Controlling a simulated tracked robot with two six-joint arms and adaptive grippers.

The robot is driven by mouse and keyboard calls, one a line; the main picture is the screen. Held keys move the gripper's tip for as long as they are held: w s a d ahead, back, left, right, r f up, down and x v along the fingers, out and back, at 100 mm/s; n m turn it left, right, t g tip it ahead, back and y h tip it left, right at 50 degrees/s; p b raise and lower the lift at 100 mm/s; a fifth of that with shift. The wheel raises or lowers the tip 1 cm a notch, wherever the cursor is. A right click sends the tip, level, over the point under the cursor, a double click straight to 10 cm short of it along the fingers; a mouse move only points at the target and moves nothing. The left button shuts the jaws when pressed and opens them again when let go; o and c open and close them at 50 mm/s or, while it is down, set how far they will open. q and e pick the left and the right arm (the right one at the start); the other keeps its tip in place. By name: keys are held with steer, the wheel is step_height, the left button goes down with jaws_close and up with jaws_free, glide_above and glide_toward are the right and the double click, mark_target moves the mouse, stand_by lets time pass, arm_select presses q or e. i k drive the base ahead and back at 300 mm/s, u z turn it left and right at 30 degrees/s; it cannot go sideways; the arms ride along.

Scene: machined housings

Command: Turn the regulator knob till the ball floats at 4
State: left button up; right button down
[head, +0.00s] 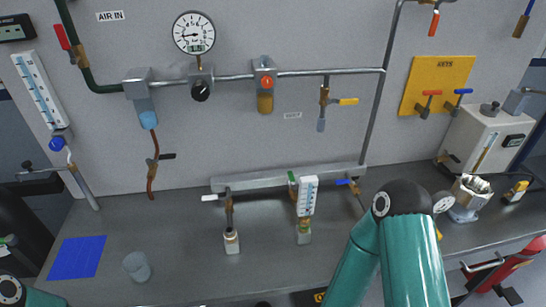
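A regulator with a black knob (201,90) sits on the wall pipe below a round dial gauge (194,33). Two scaled tubes are in view. One large white scale panel (40,88) hangs tilted at the left, with a blue knob (57,144) under it. A smaller white scale panel (307,196) stands at the middle of the bench, by a green handle. I cannot make out a ball or its height in either. My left arm shows only at the lower left corner, my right arm at lower right of centre. Neither gripper is visible.
A filter bowl (148,120) and an oiler with an orange top (265,83) sit on the pipe. A blue mat (77,257) and a clear cup (137,266) lie on the bench at left. A yellow keys board (437,86) and a white box (484,135) are at right.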

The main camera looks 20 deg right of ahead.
mark_target(200, 91)
steer(key=z, duration=1.1)
steer(key=k, duration=1.55)
steer(key=u, duration=1.3)
steer(key=i, duration=1)
